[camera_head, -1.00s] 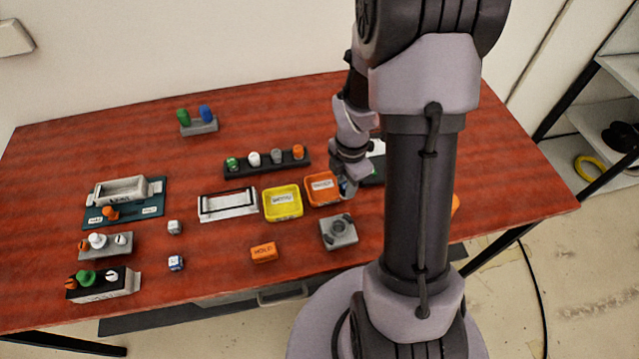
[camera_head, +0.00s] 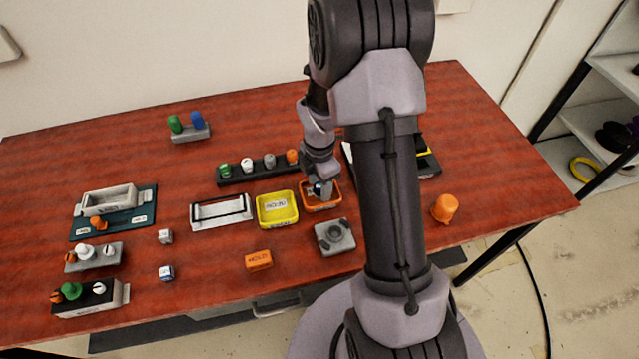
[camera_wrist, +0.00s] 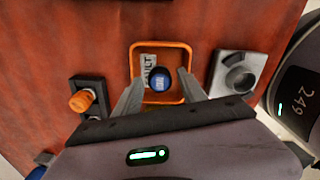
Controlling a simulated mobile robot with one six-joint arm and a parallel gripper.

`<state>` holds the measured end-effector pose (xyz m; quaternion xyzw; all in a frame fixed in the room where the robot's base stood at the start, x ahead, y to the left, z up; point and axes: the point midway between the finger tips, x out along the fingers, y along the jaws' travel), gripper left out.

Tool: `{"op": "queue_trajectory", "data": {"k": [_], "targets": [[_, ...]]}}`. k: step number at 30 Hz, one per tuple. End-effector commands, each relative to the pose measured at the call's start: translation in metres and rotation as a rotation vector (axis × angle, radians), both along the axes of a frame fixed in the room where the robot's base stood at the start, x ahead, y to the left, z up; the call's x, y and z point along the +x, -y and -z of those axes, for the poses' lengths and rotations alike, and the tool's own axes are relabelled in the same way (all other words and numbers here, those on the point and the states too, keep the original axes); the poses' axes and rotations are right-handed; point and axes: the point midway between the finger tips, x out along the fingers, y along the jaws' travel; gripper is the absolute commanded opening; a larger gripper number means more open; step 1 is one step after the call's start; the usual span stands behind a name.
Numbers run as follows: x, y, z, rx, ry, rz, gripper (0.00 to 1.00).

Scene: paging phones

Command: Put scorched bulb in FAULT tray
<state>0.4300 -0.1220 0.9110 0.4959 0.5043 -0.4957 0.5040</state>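The scorched bulb (camera_wrist: 160,79) shows in the wrist view as a dark round piece with a blue patch, inside the outline of the orange FAULT tray (camera_wrist: 162,45). The tray also shows in the head view (camera_head: 323,208), right of a yellow tray, with my gripper (camera_head: 321,186) low over it. In the wrist view my gripper (camera_wrist: 161,76) has its two fingers apart, one on each side of the bulb, with a narrow gap showing on both sides. I cannot tell whether the bulb rests on the tray floor.
The yellow tray (camera_head: 277,221) stands just left of the FAULT tray. A grey block with a round socket (camera_head: 335,237) is in front. A dark rack of bulbs (camera_head: 258,168) stands behind. An orange bulb (camera_head: 445,208) stands near the table's right edge.

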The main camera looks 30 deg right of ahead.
Motion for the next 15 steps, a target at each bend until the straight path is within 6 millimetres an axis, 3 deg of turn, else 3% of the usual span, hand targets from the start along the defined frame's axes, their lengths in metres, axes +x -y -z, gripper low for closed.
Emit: {"op": "queue_trajectory", "data": {"k": [8,11,15], "targets": [[0.0,0.0,-0.003,0.0,0.0,0.0,0.49],[0.001,0.0,-0.02,-0.001,0.002,-0.001,0.49],[0.001,0.0,-0.063,-0.001,0.004,0.0,0.49]]}}
